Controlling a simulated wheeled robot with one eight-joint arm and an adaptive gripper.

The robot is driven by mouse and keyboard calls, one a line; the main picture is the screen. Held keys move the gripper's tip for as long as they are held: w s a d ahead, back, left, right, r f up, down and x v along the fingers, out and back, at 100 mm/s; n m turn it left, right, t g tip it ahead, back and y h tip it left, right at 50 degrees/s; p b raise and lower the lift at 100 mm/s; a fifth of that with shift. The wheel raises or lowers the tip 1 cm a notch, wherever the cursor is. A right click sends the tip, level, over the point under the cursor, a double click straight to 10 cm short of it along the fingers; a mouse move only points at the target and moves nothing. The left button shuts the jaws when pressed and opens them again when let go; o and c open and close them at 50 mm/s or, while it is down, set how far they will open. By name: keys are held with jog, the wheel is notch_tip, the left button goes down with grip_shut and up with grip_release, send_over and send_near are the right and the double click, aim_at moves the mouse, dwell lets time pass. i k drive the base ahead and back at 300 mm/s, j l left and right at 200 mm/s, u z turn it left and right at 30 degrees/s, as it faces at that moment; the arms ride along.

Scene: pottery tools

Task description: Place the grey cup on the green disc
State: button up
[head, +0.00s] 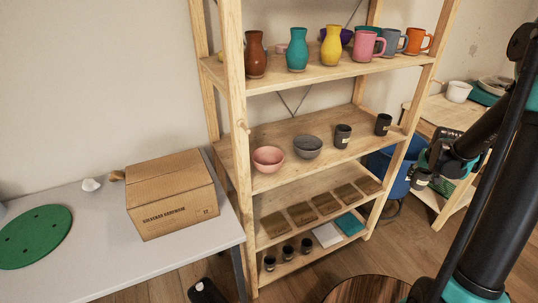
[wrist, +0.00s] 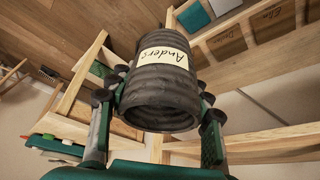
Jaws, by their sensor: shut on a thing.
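The dark grey cup (wrist: 162,85) has a white label reading "Anders" and sits between the fingers of my gripper (wrist: 160,112), which is shut on it. In the head view my gripper (head: 432,165) is at the right, beyond the shelf's right end, and the cup (head: 421,179) shows small below it, partly hidden by the fingers. The cup is held in the air. The green disc (head: 35,236) lies flat on the pale table at the far left, with small dark holes and nothing on it. My gripper is far from the disc.
A wooden shelf (head: 237,130) with vases, mugs, bowls and two similar dark cups (head: 342,136) stands between my gripper and the table. A cardboard box (head: 172,194) stands right of the disc. A blue bin (head: 392,172) and round wooden top (head: 368,290) are nearby.

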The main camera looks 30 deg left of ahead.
aim_at(31, 232)
jog(key=k+j, duration=0.15)
jog(key=k, duration=0.4)
jog(key=k+j, duration=0.15)
jog(key=k, duration=0.45)
jog(key=k+j+u, duration=0.1)
jog(key=k, duration=0.45)
